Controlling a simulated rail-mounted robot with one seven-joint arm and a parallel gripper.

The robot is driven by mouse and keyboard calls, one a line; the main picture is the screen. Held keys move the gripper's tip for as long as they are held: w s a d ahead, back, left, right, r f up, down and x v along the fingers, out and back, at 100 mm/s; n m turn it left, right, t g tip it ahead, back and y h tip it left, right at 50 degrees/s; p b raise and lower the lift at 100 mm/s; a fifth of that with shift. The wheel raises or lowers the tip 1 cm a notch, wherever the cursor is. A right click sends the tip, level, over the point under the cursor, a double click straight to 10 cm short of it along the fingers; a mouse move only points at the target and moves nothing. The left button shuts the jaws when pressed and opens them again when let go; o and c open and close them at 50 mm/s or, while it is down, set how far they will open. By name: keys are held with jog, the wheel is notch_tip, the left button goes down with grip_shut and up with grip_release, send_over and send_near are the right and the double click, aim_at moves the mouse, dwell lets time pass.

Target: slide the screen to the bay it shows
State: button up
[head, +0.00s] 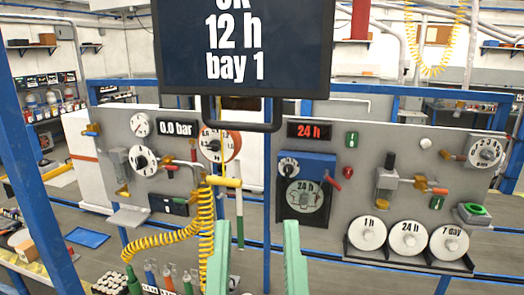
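The screen (245,50) is a dark panel at the top centre of the head view. Its text reads "12 h" and "bay 1", and a line above is cut off by the picture's top edge. A dark bar handle (270,128) hangs below its lower edge. My gripper (257,228) is at the bottom centre, with two pale green fingers wide apart and nothing between them. It appears below the screen and handle, clear of both. The screen's upper part and any rail above it are out of view.
Two grey panels stand behind: the left panel (140,170) has gauges and a "0.0 bar" display (178,129). The right panel (450,150) has a "24 h" display (310,130), a blue timer box (305,190) and several labelled discs (408,238). A yellow coiled hose (170,240) hangs left of my gripper.

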notch_tip(320, 180, up, 15)
jog(key=p, duration=1.1)
jog(key=shift+w, duration=0.25)
jog(key=shift+f, duration=0.15)
notch_tip(320, 180, down, 44)
jog(key=b, duration=4.3)
jog(key=shift+d+h, duration=0.4)
notch_tip(320, 180, up, 11)
jog(key=p, duration=1)
jog(key=shift+a+f, duration=0.15)
jog(key=shift+a, duration=0.05)
